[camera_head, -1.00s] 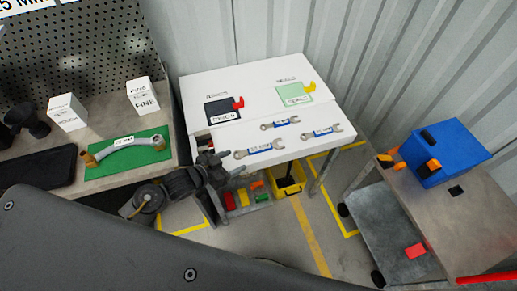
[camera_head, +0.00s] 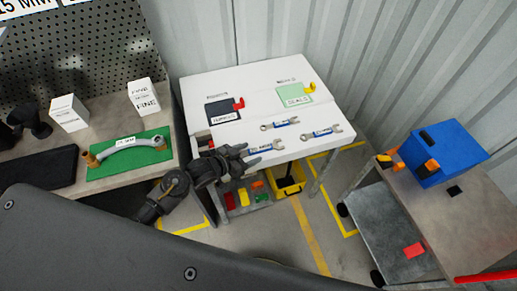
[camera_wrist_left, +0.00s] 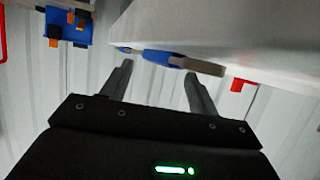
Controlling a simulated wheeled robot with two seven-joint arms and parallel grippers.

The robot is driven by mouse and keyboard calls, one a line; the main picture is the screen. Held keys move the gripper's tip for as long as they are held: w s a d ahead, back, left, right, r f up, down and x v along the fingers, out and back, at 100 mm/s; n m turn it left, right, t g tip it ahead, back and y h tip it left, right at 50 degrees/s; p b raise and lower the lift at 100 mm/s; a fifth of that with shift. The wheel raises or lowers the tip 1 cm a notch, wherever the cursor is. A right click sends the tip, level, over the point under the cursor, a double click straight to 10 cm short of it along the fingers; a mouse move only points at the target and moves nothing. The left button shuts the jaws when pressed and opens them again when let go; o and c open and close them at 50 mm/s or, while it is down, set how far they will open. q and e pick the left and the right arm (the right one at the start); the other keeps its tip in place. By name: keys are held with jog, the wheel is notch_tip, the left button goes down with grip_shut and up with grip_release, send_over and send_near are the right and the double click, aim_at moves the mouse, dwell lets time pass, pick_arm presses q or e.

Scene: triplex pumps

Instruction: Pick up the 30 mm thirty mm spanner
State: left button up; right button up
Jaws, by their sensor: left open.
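Three grey spanners with blue labels lie on the white table (camera_head: 335,102). The front-left spanner (camera_head: 267,147) is partly hidden by my gripper; the others are the middle spanner (camera_head: 281,124) and the right spanner (camera_head: 322,133). The label sizes are too small to read surely. My left gripper (camera_head: 249,155) is open and empty at the table's front edge, beside the front-left spanner's left end. In the left wrist view, a blue-labelled spanner (camera_wrist_left: 165,58) lies across, just beyond the open fingertips (camera_wrist_left: 159,72). My right gripper is not in view.
A dark square (camera_head: 222,111) and a green square (camera_head: 295,95) lie at the table's back. A yellow bin (camera_head: 288,182) and coloured blocks are below. A workbench with a green mat (camera_head: 105,170) is left. A cart with a blue box (camera_head: 450,155) is right.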

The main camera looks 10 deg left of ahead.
aim_at(259, 149)
pick_arm(q)
jog(key=x, duration=0.3)
jog(key=shift+w+d, duration=0.15)
jog(key=shift+w, duration=0.2)
grip_shut()
